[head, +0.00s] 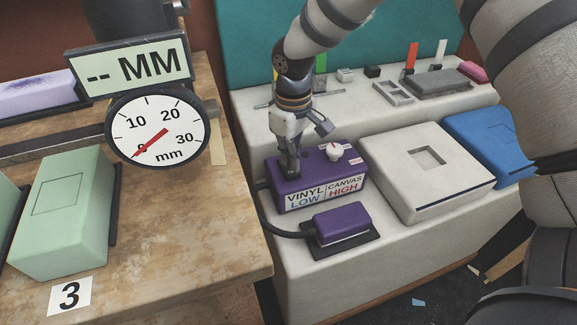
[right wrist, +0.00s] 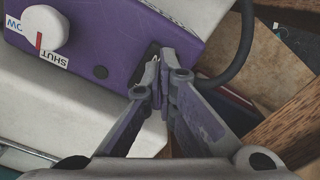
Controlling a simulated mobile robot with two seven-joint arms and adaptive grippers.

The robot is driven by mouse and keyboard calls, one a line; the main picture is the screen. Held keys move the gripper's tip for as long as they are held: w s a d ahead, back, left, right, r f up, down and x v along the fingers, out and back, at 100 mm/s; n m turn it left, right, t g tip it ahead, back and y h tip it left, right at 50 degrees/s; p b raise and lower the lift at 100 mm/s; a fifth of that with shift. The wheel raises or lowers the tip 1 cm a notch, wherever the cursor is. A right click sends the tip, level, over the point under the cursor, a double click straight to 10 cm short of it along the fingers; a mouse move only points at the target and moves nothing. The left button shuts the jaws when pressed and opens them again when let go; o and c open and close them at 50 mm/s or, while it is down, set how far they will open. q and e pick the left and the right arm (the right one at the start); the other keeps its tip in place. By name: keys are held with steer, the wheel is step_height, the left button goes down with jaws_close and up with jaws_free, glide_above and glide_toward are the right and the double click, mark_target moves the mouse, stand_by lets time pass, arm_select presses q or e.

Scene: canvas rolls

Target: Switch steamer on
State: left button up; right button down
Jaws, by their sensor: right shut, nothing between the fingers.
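The purple steamer box (head: 335,172) stands on the pale bench, with a "VINYL LOW / CANVAS HIGH" label on its front and a white knob (head: 334,152) on top. In the right wrist view the steamer (right wrist: 105,45) shows the white knob (right wrist: 42,28) with a red mark beside a "SHUT" label. My right gripper (head: 291,168) is shut and empty, pointing down at the left end of the box top. In the wrist view its fingertips (right wrist: 156,78) are at a dark recess (right wrist: 150,55), which they partly hide; I cannot tell the switch's position or whether they touch it. My left gripper is out of view.
A purple steamer head (head: 341,223) rests on a black pad in front, joined by a dark hose. A white box (head: 427,165) and a blue box (head: 490,145) stand to the right. A dial gauge (head: 157,130) stands over the wooden table at left.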

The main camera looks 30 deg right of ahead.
mark_target(292, 171)
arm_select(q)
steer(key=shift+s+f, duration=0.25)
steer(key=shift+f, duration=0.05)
arm_select(e)
steer(key=shift+f, duration=1.2)
steer(key=shift+r, duration=0.1)
steer(key=shift+r+p, duration=0.95)
steer(key=shift+r, duration=2.55)
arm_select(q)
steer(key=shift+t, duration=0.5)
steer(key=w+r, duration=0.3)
arm_select(e)
steer(key=shift+f, duration=0.1)
